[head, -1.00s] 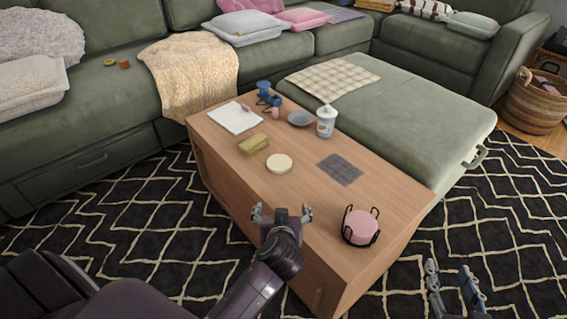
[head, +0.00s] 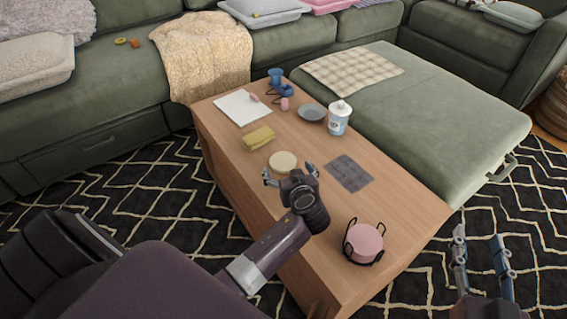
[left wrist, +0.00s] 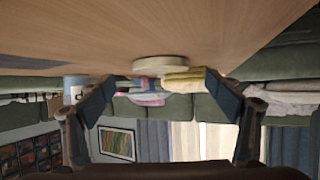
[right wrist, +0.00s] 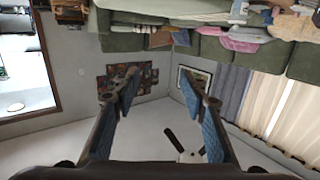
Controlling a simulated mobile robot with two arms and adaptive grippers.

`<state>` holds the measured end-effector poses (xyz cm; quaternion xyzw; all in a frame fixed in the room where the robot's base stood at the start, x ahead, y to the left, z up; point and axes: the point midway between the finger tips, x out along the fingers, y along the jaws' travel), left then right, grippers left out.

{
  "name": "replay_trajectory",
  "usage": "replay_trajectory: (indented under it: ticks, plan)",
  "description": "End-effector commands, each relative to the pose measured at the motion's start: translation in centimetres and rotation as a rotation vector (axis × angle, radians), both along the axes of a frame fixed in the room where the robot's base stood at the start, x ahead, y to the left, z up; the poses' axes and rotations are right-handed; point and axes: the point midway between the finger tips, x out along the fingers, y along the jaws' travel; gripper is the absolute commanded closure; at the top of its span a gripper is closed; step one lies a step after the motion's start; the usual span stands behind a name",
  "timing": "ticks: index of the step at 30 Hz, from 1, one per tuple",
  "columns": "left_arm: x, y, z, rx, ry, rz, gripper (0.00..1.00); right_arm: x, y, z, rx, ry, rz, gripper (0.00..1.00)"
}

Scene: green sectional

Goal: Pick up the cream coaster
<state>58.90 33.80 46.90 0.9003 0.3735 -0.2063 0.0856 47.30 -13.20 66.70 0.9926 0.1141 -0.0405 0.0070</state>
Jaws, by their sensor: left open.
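The cream coaster (head: 283,161) is a round flat disc lying on the wooden table (head: 235,192). It also shows in the left wrist view (left wrist: 160,64), ahead of the fingers near the middle. My left gripper (head: 291,173) is open and empty, just on the near side of the coaster, with its fingers spread to either side; I see a gap between fingers and coaster in the left wrist view. My right gripper (head: 481,250) is open and empty, off to the right of the table above the rug.
A yellow block (head: 258,138) lies just behind the coaster. A grey square mat (head: 348,173), grey dish (head: 312,112), white cup (head: 339,118), notepad (head: 242,107) and a rack with pink coasters (head: 364,243) share the table. A green ottoman (head: 440,120) adjoins it.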

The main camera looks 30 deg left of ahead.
Motion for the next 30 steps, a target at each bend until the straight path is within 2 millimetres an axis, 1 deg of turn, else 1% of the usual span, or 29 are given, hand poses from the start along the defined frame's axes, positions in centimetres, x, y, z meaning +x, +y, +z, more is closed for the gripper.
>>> replay_trajectory:
  ticks: [1, 4, 9, 12, 15, 21, 30]
  plan:
    - [0.5, 0.6, -0.2, 0.004, -0.003, 0.0, 0.16, 0.2, 0.2, 0.7, 0.011, -0.042, 0.003, 0.6]
    - [1.1, 1.4, -0.6, 0.004, -0.002, 0.0, 0.16, 0.3, 0.5, 2.7, 0.033, -0.127, 0.008, 0.6]
    - [2.1, 2.2, -1.3, 0.002, -0.001, -0.001, 0.16, 0.1, 0.7, 5.3, 0.062, -0.24, 0.015, 0.6]
    - [2.4, 2.6, -1.4, 0.002, 0.0, -0.002, 0.16, 0.0, 0.8, 6.1, 0.072, -0.276, 0.017, 0.6]
    - [2.5, 2.7, -1.5, 0.001, 0.0, -0.001, 0.16, -0.1, 0.8, 6.5, 0.076, -0.29, 0.018, 0.6]
    - [2.5, 2.6, -1.5, 0.001, 0.0, -0.001, 0.16, -0.1, 0.8, 6.6, 0.076, -0.291, 0.018, 0.6]
    - [2.4, 2.6, -1.5, 0.0, 0.0, -0.001, 0.49, -0.1, 0.8, 6.5, 0.076, -0.29, 0.017, 0.6]
